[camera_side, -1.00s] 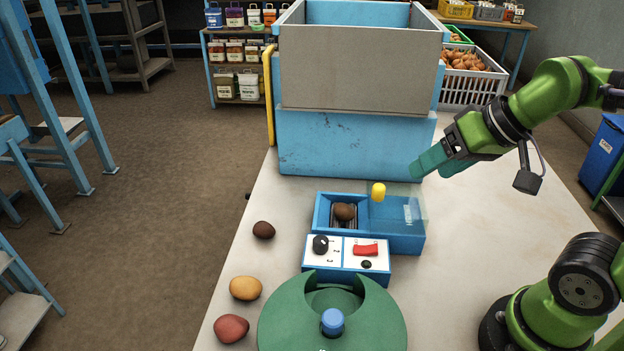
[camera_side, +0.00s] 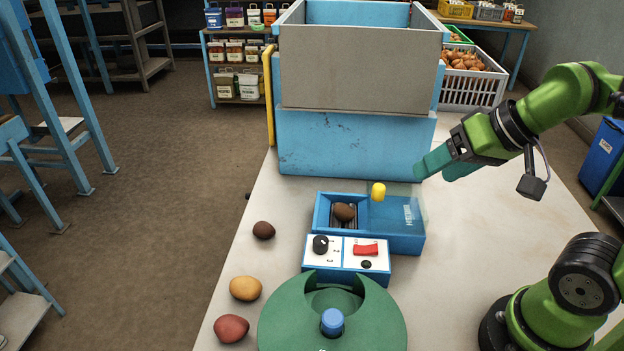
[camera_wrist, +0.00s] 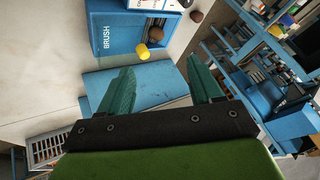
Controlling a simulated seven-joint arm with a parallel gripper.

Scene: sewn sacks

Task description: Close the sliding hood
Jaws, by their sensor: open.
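The sliding hood (camera_side: 404,205) is a see-through panel with a yellow knob (camera_side: 378,192) on a blue box (camera_side: 400,243) labelled BRUSH. The hood sits over the box's right part. The left part is uncovered and shows a brown potato (camera_side: 344,212) inside. My gripper (camera_side: 432,172) has teal fingers and is above and right of the knob, apart from it. In the wrist view the fingers of my gripper (camera_wrist: 162,90) stand apart with nothing between them. The knob (camera_wrist: 143,51) and the potato (camera_wrist: 156,33) show beyond them.
A control panel (camera_side: 346,270) with a black dial and red switch stands in front of the box. A green round machine (camera_side: 285,320) is nearest. A large blue and grey bin (camera_side: 350,145) stands behind. Loose potatoes lie at left, including a yellow one (camera_side: 245,288).

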